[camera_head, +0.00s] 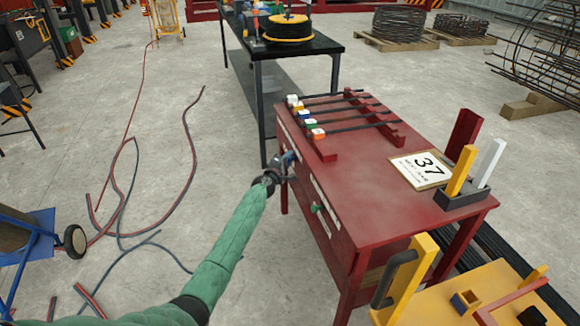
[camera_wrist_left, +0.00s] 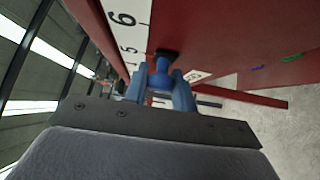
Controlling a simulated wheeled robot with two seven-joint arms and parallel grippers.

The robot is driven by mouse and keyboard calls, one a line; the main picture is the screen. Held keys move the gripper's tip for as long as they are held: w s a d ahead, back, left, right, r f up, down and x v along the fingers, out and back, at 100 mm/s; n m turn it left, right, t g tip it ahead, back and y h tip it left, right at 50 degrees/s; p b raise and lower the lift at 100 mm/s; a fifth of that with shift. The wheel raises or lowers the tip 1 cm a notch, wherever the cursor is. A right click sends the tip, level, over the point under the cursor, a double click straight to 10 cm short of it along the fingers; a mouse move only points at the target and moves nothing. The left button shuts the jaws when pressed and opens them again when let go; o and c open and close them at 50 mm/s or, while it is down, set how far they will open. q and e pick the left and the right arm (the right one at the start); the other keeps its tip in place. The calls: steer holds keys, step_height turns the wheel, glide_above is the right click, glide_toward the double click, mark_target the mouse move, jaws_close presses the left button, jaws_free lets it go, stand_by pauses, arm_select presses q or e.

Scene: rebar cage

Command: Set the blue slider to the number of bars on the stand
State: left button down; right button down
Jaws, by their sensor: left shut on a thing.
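The blue slider (camera_wrist_left: 161,76) is a small blue knob on the side of the red table. My left gripper (camera_head: 288,162) is shut on it, with one finger on each side of the knob in the left wrist view (camera_wrist_left: 162,88). A white number scale (camera_wrist_left: 125,25) runs beside it, with 6 and 5 readable; the knob is near the 5, and its exact mark is hard to tell. Several dark bars (camera_head: 352,115) with coloured end caps lie across the red stand (camera_head: 322,149) on the table top. My right gripper is not in view.
A green knob (camera_head: 317,208) sits on the same table side, nearer me. A yellow bench (camera_head: 490,290) is at lower right. Cables lie on the floor at left.

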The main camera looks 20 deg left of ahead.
arm_select(q)
steer(key=shift+w+a, duration=0.1)
steer(key=shift+w, duration=0.05)
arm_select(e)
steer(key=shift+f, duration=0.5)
arm_select(q)
steer(key=c, duration=1.1)
jaws_free()
steer(key=shift+f, duration=0.1)
steer(key=shift+c, duration=0.2)
steer(key=s+a+p, duration=0.1)
steer(key=s, duration=0.6)
steer(key=shift+s+a, duration=0.25)
steer(key=shift+s, duration=0.1)
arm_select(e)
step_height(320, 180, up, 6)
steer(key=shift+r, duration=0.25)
